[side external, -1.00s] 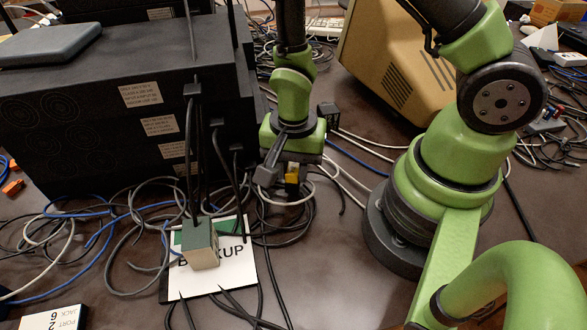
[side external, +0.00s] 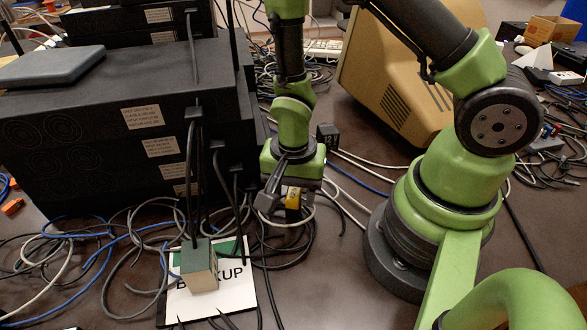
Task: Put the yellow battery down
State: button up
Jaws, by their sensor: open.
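The yellow battery (side external: 293,204), with a dark lower part, stands roughly upright by the fingers of my gripper (side external: 282,206). The gripper points down beside the black equipment stack, over the coiled cables. Its jaws are open; a grey finger shows just left of the battery. The other finger is hard to make out. Whether the battery touches a finger or rests fully on the table is unclear at this size.
A green-topped box (side external: 198,264) stands on the white BACKUP card (side external: 238,292) in front. The black equipment stack (side external: 90,140) is to the left, a beige monitor (side external: 400,95) behind to the right. Loose cables (side external: 285,243) surround the battery.

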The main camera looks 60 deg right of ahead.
notch_tip(320, 180, up, 12)
notch_tip(320, 180, up, 8)
jog(key=r+n+t+y, duration=0.1)
jog(key=n+t, duration=0.2)
send_over(293, 193)
jog(key=s, duration=0.2)
jog(key=s+r+n+t+y, duration=0.1)
jog(key=s+r+n+t, duration=0.3)
jog(key=s+r+n, duration=0.1)
jog(key=shift+s+d+r+n, duration=0.4)
jog(key=shift+r+n, duration=0.3)
jog(key=shift+r, duration=0.25)
